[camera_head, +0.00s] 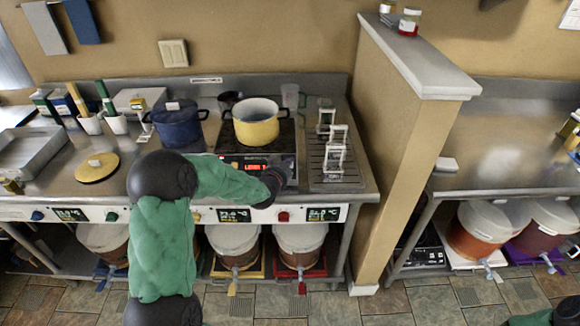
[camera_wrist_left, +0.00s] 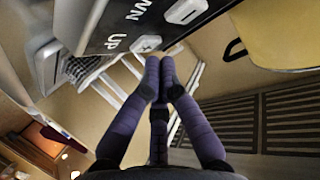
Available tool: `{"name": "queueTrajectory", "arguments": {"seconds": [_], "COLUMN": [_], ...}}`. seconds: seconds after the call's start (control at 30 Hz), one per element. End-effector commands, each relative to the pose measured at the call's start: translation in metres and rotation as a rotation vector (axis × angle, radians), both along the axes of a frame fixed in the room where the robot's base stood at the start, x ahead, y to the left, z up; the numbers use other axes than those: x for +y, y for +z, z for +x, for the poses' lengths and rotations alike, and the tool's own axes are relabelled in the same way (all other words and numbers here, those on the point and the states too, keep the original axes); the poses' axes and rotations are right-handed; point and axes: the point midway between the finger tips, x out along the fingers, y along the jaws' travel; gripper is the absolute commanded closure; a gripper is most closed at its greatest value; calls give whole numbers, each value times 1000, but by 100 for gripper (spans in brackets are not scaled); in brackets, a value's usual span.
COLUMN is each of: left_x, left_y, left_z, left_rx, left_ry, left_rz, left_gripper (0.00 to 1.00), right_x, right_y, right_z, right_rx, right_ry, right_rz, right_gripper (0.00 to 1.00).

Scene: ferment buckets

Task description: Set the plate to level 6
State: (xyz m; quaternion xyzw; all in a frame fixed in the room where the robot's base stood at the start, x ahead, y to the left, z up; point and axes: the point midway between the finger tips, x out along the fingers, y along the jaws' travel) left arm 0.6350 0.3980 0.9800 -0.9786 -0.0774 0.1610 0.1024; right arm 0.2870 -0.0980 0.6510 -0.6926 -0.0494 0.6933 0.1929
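The hot plate (camera_head: 230,160) sits on the steel counter under a yellow pot (camera_head: 257,129). Its dark front panel has a lit red display (camera_head: 257,167); I cannot read its level number. In the left wrist view, the panel (camera_wrist_left: 110,27) carries the words UP and DOWN beside white buttons; the UP button (camera_wrist_left: 147,43) is near my fingertips, the DOWN button (camera_wrist_left: 185,11) farther up. My left gripper (camera_wrist_left: 160,64) has its purple fingertips together with nothing between them, just by the panel edge. I cannot tell whether they touch the UP button. My right gripper is out of view.
A slatted steel rack (camera_head: 335,172) with small glass frames stands right of the plate. A blue pot (camera_head: 178,128) stands to its left and a yellow lid (camera_head: 97,167) lies farther left. A tan partition (camera_head: 390,140) rises beyond the counter's right end.

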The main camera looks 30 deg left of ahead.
Motion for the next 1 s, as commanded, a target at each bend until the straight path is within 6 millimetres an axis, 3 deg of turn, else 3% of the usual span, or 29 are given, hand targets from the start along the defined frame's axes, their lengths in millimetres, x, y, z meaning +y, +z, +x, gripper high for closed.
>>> {"name": "queueTrajectory", "arguments": {"seconds": [1.0], "left_x": [2], "left_y": [-7], "left_z": [3], "left_rx": [0], "left_ry": [-1], "left_rz": [0], "left_gripper": [100], "right_x": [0], "right_y": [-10], "right_z": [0], "right_rx": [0], "right_ry": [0], "right_rz": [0], "right_gripper": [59]}}
